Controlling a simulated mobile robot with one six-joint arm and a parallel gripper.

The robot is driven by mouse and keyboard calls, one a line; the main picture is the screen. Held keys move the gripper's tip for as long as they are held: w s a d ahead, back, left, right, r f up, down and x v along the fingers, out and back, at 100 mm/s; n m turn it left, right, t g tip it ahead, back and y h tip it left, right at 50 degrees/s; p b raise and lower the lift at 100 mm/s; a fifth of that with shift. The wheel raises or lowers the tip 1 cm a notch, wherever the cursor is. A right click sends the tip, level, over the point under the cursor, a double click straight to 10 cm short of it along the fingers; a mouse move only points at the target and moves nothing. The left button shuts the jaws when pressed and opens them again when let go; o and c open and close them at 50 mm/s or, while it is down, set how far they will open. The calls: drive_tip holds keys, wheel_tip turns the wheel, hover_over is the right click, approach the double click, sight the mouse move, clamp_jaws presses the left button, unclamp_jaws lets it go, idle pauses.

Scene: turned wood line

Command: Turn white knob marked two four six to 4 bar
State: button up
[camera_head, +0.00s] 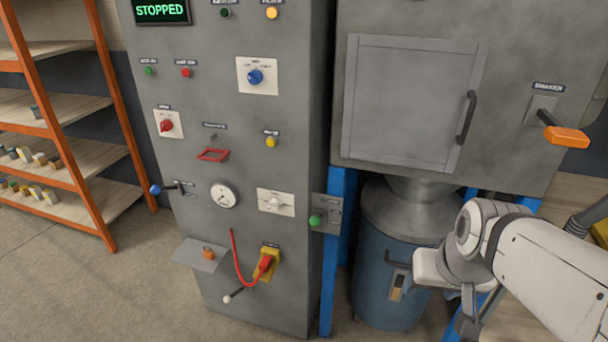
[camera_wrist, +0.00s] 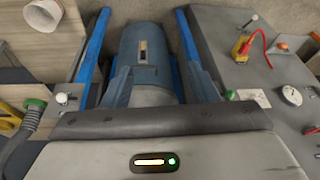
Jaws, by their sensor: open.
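The white knob (camera_head: 273,201) sits on a white plate on the front of the grey cabinet, right of a round gauge. Its marks are too small to read, so its setting cannot be told. In the wrist view its plate (camera_wrist: 254,97) shows at the right, beside the gauge (camera_wrist: 291,95). My gripper (camera_head: 468,298) is at the lower right of the head view, well right of the knob and touching nothing I can see.
A green button box (camera_head: 322,214) and blue posts stand between my gripper and the knob. Below the knob are a yellow-backed red switch (camera_head: 265,262) and a red cable (camera_head: 237,262). A blue drum (camera_head: 388,260) stands behind my gripper. A blue-tipped lever (camera_head: 160,189) sticks out at left.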

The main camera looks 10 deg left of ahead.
sight(272, 208)
drive_tip(key=w+a+f+n+t+y+b, duration=0.1)
drive_tip(key=w+a+f+t+y+b, duration=0.2)
drive_tip(key=w+a+b, duration=0.65)
drive_tip(key=w+a+f+n+t+y+b, duration=0.1)
drive_tip(key=w+a+f+t+b, duration=0.3)
drive_tip(key=w+a, duration=1.05)
drive_tip(key=w+a+f+m+t+h+b, duration=0.2)
drive_tip(key=a+f+t+h+b, duration=0.15)
drive_tip(key=a+f+b, duration=0.35)
drive_tip(key=w+a+f+m+t+h+b, duration=0.1)
drive_tip(key=a+f+m+t+h+b, duration=0.25)
drive_tip(key=a, duration=0.55)
drive_tip(key=shift+n+y, duration=0.3)
drive_tip(key=shift+n, duration=0.65)
drive_tip(key=w+b, duration=0.1)
drive_tip(key=w, duration=0.1)
drive_tip(key=w+b, duration=0.1)
drive_tip(key=w, duration=0.2)
drive_tip(key=w+b, duration=0.1)
drive_tip(key=w, duration=0.1)
drive_tip(key=shift+w+d+f, duration=0.15)
drive_tip(key=shift+d+f, duration=0.05)
drive_tip(key=shift+d, duration=0.1)
